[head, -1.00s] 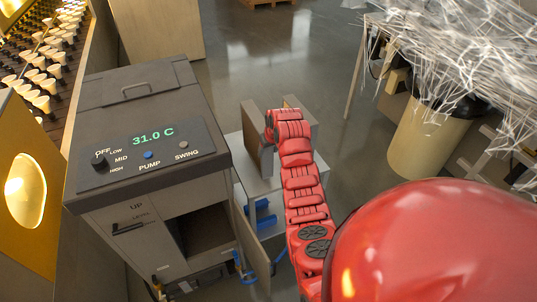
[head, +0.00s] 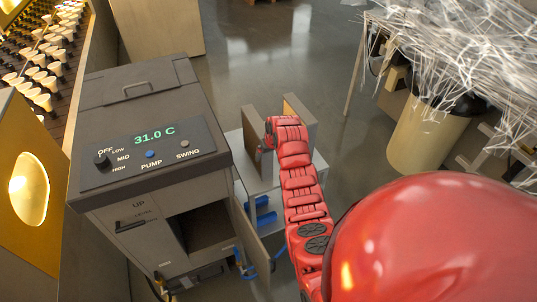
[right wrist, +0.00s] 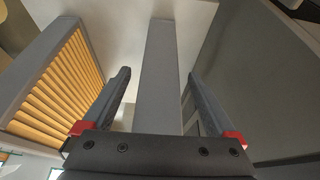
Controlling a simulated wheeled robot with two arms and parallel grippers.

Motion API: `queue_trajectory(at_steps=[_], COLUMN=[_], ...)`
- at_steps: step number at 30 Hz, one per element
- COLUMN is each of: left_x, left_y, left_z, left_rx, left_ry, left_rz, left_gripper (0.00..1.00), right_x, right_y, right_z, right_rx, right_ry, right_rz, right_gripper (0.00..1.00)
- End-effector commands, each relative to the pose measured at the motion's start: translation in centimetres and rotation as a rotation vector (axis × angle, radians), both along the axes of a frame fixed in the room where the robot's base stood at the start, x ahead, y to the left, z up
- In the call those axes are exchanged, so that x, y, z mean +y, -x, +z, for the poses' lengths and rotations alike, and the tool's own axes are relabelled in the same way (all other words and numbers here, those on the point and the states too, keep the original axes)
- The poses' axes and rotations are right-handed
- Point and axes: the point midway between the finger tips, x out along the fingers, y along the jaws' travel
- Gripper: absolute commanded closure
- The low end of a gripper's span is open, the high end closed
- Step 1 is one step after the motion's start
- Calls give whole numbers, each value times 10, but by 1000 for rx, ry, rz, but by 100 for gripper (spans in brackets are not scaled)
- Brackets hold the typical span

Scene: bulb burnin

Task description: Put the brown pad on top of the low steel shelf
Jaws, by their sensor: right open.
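The low steel shelf (head: 233,142) stands beside the grey machine. Two upright slabs stand over its top in the head view: a brownish left slab (head: 252,143) and a brownish right slab (head: 299,112). My right gripper (head: 266,140) is at the left slab, its fingertips largely hidden by my wrist. In the right wrist view the open fingers of this gripper (right wrist: 158,95) lie either side of a narrow grey slab edge (right wrist: 158,75). A framed panel with brown-yellow ribs (right wrist: 60,75) stands left of them. I cannot tell surely which slab is the brown pad. My left gripper is out of view.
The grey machine (head: 140,95) with a 31.0 C display rises left of the shelf, its lower door (head: 250,240) open. A large grey panel (right wrist: 265,80) is close on the right in the wrist view. A beige bin (head: 420,135) stands right. Floor behind is clear.

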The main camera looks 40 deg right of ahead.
Motion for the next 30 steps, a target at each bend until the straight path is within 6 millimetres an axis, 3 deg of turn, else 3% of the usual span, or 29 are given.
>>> queue_trajectory(at_steps=[8,19,22,30], left_x=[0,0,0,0], left_y=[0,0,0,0], left_z=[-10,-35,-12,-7], left_rx=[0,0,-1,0], left_ry=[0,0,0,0], left_rz=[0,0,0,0], left_gripper=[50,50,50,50], right_x=[0,7,9,11], right_y=[7,33,39,45], right_z=[21,84,106,113], right_rx=[-7,-6,-2,0], right_ry=[3,4,2,0], right_rz=[-2,0,-1,0], right_gripper=[8,8,8,8])
